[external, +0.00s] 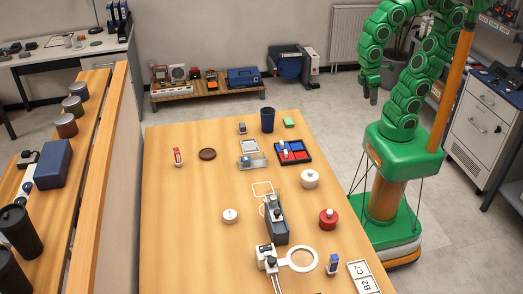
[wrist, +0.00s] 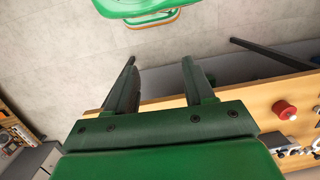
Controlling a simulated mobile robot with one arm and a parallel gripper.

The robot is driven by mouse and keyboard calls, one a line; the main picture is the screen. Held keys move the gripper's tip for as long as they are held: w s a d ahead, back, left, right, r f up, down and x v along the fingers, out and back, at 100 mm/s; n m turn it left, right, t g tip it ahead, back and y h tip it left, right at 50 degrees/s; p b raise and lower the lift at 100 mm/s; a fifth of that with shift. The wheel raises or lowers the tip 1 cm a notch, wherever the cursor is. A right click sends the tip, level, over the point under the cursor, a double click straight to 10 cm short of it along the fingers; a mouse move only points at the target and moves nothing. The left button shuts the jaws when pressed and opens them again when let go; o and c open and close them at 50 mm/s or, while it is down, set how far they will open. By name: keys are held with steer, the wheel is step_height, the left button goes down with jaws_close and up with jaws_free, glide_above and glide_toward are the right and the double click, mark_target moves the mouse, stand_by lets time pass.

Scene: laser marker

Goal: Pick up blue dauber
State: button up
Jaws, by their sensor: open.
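My gripper (external: 370,99) hangs beyond the table's right edge, high and well away from the item. In the wrist view my gripper (wrist: 159,60) has its two fingers apart, with nothing between them but floor.
A red round pot (external: 328,219) and a white one (external: 310,179) stand on the table's right side. A grey device (external: 275,225) and a magnifier ring (external: 302,259) stand mid-front. A black tray (external: 306,159) with red and blue parts lies farther back. The table's left side is mostly clear.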

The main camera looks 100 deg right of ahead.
steer(key=w+a+m+y, duration=0.25)
steer(key=w+a, duration=0.45)
steer(key=a, duration=0.5)
steer(key=w+a+r+m+g+y, duration=0.15)
steer(key=w+a+y, duration=0.4)
steer(key=a, duration=0.75)
steer(key=w+a+f+m+y, duration=0.1)
steer(key=w+a+m+y, duration=0.15)
steer(key=w+a, duration=0.8)
steer(key=m+t+y, duration=0.2)
steer(key=m+t, duration=0.1)
steer(key=m, duration=0.8)
glide_toward(334, 261)
steer(key=s+f, duration=0.1)
steer(key=f, duration=0.1)
steer(key=shift+a+f+m, duration=0.25)
steer(key=shift+a+f, duration=0.05)
steer(key=shift+a, duration=0.4)
steer(key=shift+x, duration=3.7)
steer(key=shift+w+f, duration=0.1)
steer(key=shift+w, duration=0.05)
steer(key=shift+c, duration=0.3)
jaws_close()
